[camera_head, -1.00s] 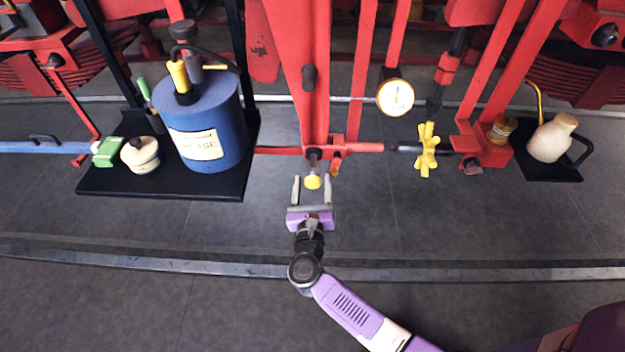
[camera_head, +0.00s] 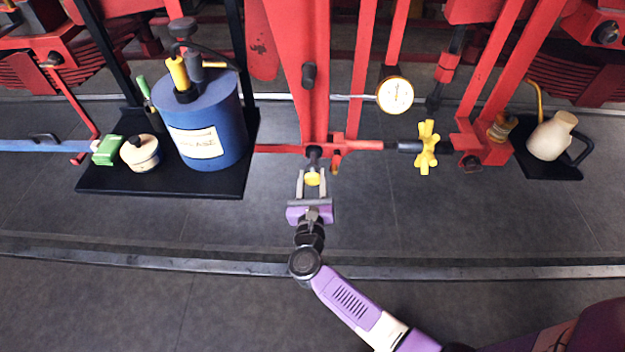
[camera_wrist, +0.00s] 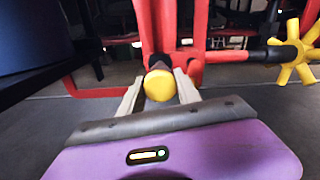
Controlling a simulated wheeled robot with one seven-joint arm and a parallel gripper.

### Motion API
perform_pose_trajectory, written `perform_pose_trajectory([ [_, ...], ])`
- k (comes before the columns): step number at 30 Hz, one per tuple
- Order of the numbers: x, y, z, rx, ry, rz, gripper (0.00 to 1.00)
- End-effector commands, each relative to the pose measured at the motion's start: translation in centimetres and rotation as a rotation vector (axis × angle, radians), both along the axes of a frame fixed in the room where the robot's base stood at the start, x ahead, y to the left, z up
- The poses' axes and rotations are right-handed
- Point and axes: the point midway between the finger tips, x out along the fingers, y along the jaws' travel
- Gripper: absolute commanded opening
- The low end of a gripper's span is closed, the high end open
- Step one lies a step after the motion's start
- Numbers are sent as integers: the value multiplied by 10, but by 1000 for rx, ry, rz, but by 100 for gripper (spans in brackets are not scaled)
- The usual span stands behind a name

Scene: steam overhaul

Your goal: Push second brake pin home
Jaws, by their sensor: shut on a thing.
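The brake pin has a round yellow head (camera_head: 312,179) and sits at the foot of the red vertical hanger (camera_head: 313,110). Its yellow end also faces me in the wrist view (camera_wrist: 160,85). My gripper (camera_head: 312,182) has its two pale fingers on either side of the yellow head and is shut on it. In the wrist view the fingers (camera_wrist: 159,88) flank the head, with a dark part of the joint behind it. How deep the pin sits in its hole is hidden behind the head.
A black tray (camera_head: 105,183) on the left holds a blue grease drum (camera_head: 225,125) and a cream pot (camera_head: 140,153). A dial gauge (camera_head: 396,96) and a yellow handwheel (camera_head: 427,148) stand to the right. A cream jug (camera_head: 552,138) sits on a second tray. The floor in front is clear.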

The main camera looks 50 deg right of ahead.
Motion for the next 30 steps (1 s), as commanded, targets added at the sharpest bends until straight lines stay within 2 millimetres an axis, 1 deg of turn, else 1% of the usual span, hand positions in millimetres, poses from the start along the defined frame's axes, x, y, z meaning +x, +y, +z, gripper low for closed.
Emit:
perform_pose_trajectory([
  [2,9,-12,-3,-1,-5,-4,0],
  [6,24,-32,-3,-1,-5,-4,0],
  [9,30,-40,-1,0,-4,-3,0],
  [18,33,-42,1,0,-4,-1,0],
  [19,33,-42,1,0,-4,-1,43],
  [21,33,-42,1,0,-4,-1,57],
  [22,33,-42,1,0,-4,-1,61],
  [30,32,-41,1,0,-1,-1,61],
])
